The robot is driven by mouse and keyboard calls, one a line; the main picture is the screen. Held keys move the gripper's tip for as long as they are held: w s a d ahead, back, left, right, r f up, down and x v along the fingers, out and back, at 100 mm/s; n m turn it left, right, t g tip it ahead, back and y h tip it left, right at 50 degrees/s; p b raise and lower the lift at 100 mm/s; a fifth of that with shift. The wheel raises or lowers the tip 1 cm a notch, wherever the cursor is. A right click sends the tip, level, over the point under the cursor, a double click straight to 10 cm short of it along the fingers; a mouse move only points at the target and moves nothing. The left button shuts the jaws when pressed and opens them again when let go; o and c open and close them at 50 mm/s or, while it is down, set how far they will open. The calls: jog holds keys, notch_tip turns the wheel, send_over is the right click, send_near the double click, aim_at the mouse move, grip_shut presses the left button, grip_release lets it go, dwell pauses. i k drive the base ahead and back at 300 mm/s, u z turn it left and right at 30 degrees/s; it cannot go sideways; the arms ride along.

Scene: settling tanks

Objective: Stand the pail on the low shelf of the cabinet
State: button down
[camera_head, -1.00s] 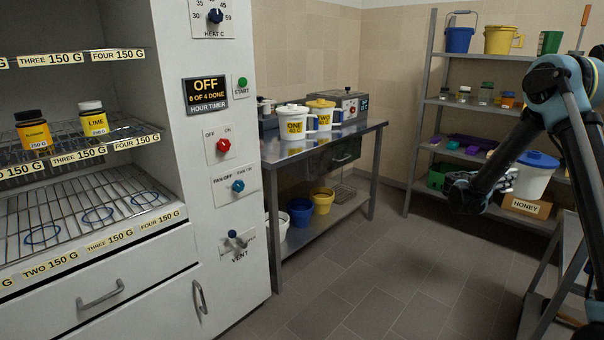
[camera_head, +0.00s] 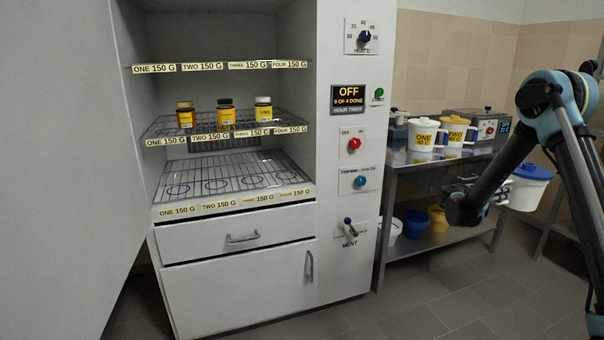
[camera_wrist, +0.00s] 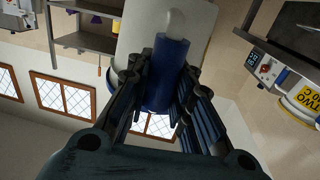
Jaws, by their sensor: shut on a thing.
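My gripper (camera_head: 499,194) is shut on the white pail (camera_head: 528,192) with a blue lid (camera_head: 532,171) and holds it up at the right of the head view, away from the cabinet. In the wrist view the fingers close around a blue part (camera_wrist: 170,78), with the white pail body (camera_wrist: 198,22) behind it. The pail's underside is not shown. The white cabinet (camera_head: 334,205) stands open. Its low shelf (camera_head: 235,165) is a wire rack with several blue rings and a label strip, and nothing stands on it.
Three labelled jars (camera_head: 226,113) stand on the middle shelf. The open door (camera_head: 65,150) fills the left. A metal bench (camera_head: 400,166) with two white tubs (camera_head: 424,135) stands between cabinet and pail, with blue and yellow buckets (camera_head: 414,222) below. Floor in front is clear.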

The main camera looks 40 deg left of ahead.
aim_at(234, 179)
jog(key=u, duration=0.1)
jog(key=k, duration=2.25)
jog(key=u, duration=0.85)
jog(key=i, duration=1)
